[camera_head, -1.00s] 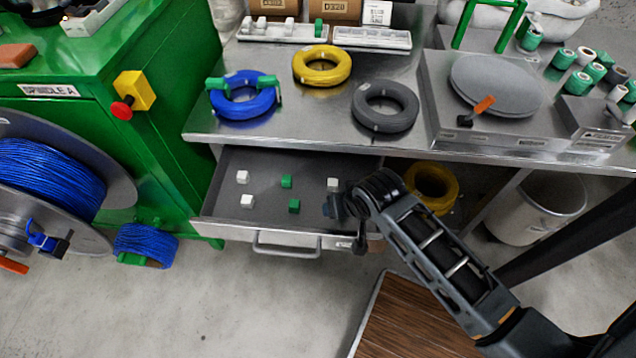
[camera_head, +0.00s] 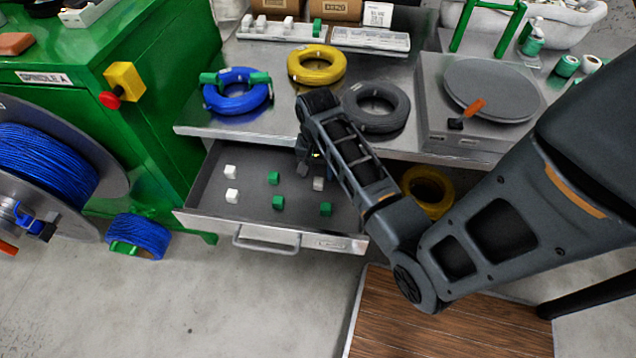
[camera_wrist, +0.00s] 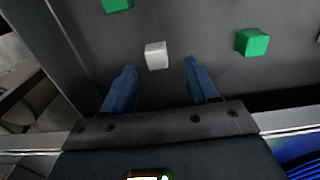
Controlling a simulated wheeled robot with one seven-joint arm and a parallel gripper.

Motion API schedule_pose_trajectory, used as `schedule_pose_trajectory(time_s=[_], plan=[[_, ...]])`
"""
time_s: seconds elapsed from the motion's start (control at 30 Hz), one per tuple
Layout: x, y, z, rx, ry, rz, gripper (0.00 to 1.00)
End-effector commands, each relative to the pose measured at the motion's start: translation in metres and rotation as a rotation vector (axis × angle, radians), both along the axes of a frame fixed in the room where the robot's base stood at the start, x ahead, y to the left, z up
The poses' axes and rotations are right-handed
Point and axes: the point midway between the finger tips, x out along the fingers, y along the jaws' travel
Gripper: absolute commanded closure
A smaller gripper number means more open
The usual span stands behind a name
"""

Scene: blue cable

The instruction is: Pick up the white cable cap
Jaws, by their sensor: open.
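The white cable cap (camera_head: 318,184) is a small cube in the right part of the open drawer. In the wrist view this white cap (camera_wrist: 156,55) appears just beyond and between my two fingertips. My gripper (camera_wrist: 159,68) is open, with its blue fingers apart and nothing held. In the head view my gripper (camera_head: 305,162) hangs at the drawer's back right, partly hidden by my arm, behind the cap. Two more white caps (camera_head: 230,171) (camera_head: 232,196) lie at the drawer's left.
Green caps (camera_head: 274,178) (camera_head: 278,202) (camera_head: 325,209) lie among the white ones in the drawer (camera_head: 200,218). The bench top (camera_head: 205,128) overhangs its back and bears blue, yellow and grey cable coils. A green cabinet (camera_head: 170,120) stands left.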

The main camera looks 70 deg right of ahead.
Motion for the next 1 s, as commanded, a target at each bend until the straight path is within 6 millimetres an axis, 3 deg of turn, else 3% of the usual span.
schedule_pose_trajectory(time_s=[0.23,0.57,1.0], plan=[[-0.004,0.002,-0.035,0.002,0.001,0.001,0.42],[-0.004,0.002,-0.041,0.000,0.000,0.001,0.42],[-0.004,0.002,-0.041,0.000,0.000,0.001,0.84]])
